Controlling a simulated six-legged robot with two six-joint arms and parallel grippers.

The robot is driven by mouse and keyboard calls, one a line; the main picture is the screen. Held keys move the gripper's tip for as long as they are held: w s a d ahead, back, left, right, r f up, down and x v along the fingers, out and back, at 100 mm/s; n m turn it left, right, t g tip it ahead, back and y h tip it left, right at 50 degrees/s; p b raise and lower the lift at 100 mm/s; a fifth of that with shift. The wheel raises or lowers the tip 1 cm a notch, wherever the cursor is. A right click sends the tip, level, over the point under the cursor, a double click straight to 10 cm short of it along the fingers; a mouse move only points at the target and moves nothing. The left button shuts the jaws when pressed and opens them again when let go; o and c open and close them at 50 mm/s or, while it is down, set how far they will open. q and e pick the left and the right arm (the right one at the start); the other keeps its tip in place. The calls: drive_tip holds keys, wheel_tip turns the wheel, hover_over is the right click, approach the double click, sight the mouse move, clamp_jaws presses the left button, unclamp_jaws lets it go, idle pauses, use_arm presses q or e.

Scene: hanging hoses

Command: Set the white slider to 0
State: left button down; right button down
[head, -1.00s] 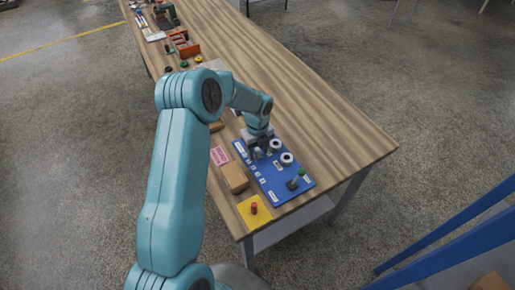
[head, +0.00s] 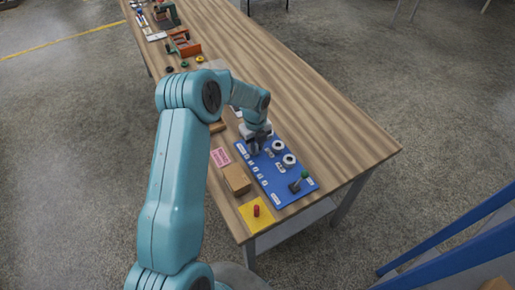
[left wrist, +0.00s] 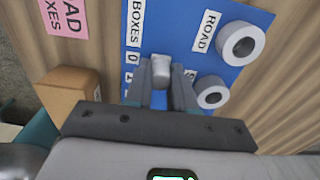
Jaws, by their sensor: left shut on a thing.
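The blue panel (head: 290,190) lies on the wooden table. My left gripper (head: 255,149) is over its far left part. In the left wrist view the fingers of my left gripper (left wrist: 160,74) are shut on the white slider's pale knob (left wrist: 161,66), one finger on each side. The "0" label (left wrist: 131,57) is just left of the knob, below the word BOXES (left wrist: 137,22). The knob is about level with the 0 or slightly below it. The fingers hide the slot. My right gripper is not in view.
Two white round knobs (head: 289,160) and a green-topped lever (head: 302,177) stand on the panel. A brown box (head: 236,180), a pink card (head: 220,157) and a yellow plate with a red button (head: 257,210) are beside it. The table's right side is clear.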

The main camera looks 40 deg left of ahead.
use_arm(q)
drive_tip(key=shift+w+a+r, duration=0.1)
drive_tip(key=shift+a, duration=0.15)
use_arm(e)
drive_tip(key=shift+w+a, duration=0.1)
use_arm(q)
drive_tip(key=c, duration=1)
unclamp_jaws()
drive_tip(key=shift+a, duration=0.15)
drive_tip(key=shift+o, duration=0.2)
drive_tip(key=shift+d, duration=0.2)
drive_tip(key=shift+r, duration=0.15)
wheel_tip(320, 180, up, 16)
drive_tip(key=b, duration=0.1)
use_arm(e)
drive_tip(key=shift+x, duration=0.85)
use_arm(q)
drive_tip(key=shift+a, duration=0.15)
